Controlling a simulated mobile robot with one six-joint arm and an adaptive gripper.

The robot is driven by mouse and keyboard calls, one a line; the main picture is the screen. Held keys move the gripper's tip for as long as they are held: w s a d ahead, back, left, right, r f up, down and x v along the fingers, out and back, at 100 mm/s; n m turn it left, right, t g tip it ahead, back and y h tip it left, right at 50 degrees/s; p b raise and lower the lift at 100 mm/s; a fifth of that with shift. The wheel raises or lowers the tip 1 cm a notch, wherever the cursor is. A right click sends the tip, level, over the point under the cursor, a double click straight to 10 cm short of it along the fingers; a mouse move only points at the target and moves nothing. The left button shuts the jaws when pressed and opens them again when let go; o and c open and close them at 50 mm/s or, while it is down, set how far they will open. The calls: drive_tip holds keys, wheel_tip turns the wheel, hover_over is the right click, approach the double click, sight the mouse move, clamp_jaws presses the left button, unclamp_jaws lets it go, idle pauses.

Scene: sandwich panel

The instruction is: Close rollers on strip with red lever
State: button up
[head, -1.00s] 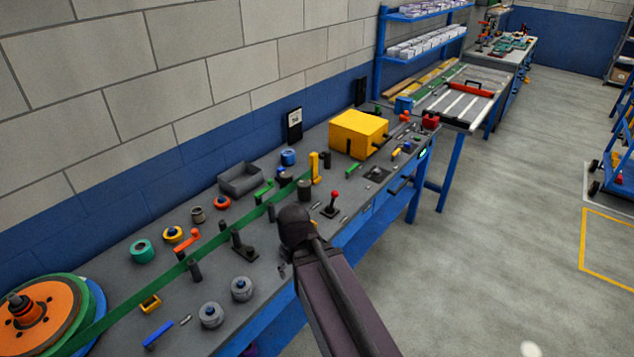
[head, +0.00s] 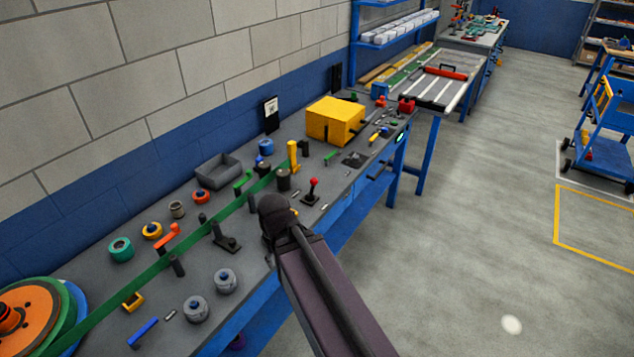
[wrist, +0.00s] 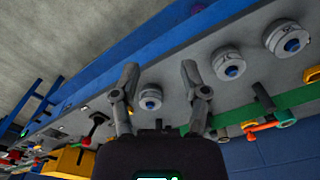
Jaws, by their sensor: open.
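The red lever (head: 312,190) is a red knob on a short dark stick and base, standing near the bench's front edge; its knob also shows at lower left in the wrist view (wrist: 98,118). The green strip (head: 110,304) runs on edge along the bench from the orange reel. Dark rollers (head: 283,181) stand beside the strip, close to a yellow post; whether they touch it I cannot tell. My gripper (wrist: 160,76) is open and empty, with a grey knob-like disc showing between its fingers.
A yellow box (head: 334,121) stands beyond the lever. Grey discs (head: 196,309) lie near the bench's front edge. A grey tray (head: 218,171) and coloured rolls are at the back by the wall. An orange-handled lever (head: 167,236) stands by the strip.

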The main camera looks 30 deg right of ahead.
drive_tip(key=shift+w+f, duration=0.2)
drive_tip(key=c, duration=0.3)
drive_tip(key=shift+w+d+f+y+b, duration=0.15)
drive_tip(key=shift+w+f+y+b, duration=0.15)
drive_tip(key=shift+b, duration=0.1)
clamp_jaws()
drive_tip(key=w+d+f+m+t+y+b, duration=0.3)
drive_tip(key=w+d+b, duration=0.3)
drive_tip(key=w, duration=0.1)
drive_tip(key=w+d+f+m+t+y+b, duration=0.2)
drive_tip(key=w+d+m+t+y+b, duration=0.1)
drive_tip(key=w+d+t+b, duration=0.25)
drive_tip(key=w+d+m+t+b, duration=0.2)
drive_tip(key=d+m+t+b, duration=0.1)
drive_tip(key=d, duration=0.8)
drive_tip(key=w+d+m+t+b, duration=0.3)
drive_tip(key=d+m+b, duration=0.1)
drive_tip(key=d, duration=0.6)
drive_tip(key=shift+w+d+r+h+b, duration=0.3)
drive_tip(key=shift+d+r, duration=0.05)
drive_tip(key=shift+r, duration=0.1)
